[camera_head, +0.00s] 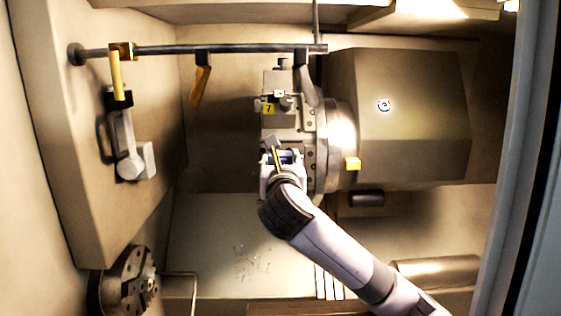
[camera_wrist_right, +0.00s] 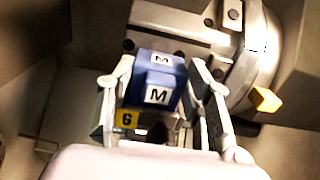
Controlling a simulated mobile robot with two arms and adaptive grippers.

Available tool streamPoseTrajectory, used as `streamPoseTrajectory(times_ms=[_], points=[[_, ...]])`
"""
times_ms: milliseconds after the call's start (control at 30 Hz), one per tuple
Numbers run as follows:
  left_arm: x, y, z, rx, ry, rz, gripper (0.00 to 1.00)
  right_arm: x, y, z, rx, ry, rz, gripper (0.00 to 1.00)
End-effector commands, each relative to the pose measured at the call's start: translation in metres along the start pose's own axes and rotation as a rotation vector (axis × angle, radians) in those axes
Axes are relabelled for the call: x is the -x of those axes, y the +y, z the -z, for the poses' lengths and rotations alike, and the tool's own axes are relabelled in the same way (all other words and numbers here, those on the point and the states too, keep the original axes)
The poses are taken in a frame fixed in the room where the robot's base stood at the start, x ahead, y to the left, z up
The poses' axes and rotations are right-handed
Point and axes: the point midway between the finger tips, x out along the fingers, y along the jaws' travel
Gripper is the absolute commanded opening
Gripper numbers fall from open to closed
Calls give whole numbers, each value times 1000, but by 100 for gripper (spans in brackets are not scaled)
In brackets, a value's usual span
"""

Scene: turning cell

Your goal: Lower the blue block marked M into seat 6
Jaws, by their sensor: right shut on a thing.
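The blue block marked M (camera_wrist_right: 157,80) is between the fingers of my right gripper (camera_wrist_right: 163,70) in the right wrist view, with white M labels on two faces. My right gripper is shut on it. In the head view my right gripper (camera_head: 282,160) is at the lower part of the turret's left face, and only a little of the blue block (camera_head: 289,156) shows. The yellow tag 6 (camera_wrist_right: 127,118) is just left of and below the block in the wrist view. The seat itself is hidden by block and gripper; I cannot tell how deep the block sits. My left gripper is not in view.
The turret disc (camera_head: 338,140) stands right of the gripper, with a yellow piece (camera_head: 352,163) on its side. A holder with yellow tag 7 (camera_head: 268,108) is just above. A dark bar (camera_head: 220,49) crosses overhead. A chuck (camera_head: 128,281) is at lower left.

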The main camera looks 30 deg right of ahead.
Motion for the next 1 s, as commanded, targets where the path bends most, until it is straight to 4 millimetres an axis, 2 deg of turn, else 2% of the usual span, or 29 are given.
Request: streamPoseTrajectory(times_ms=[967, 1000], points=[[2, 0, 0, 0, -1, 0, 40, 0, 0, 8, -1, -2, 0, 12], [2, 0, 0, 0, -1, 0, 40, 0, 0, 8, -1, -2, 0, 47]])
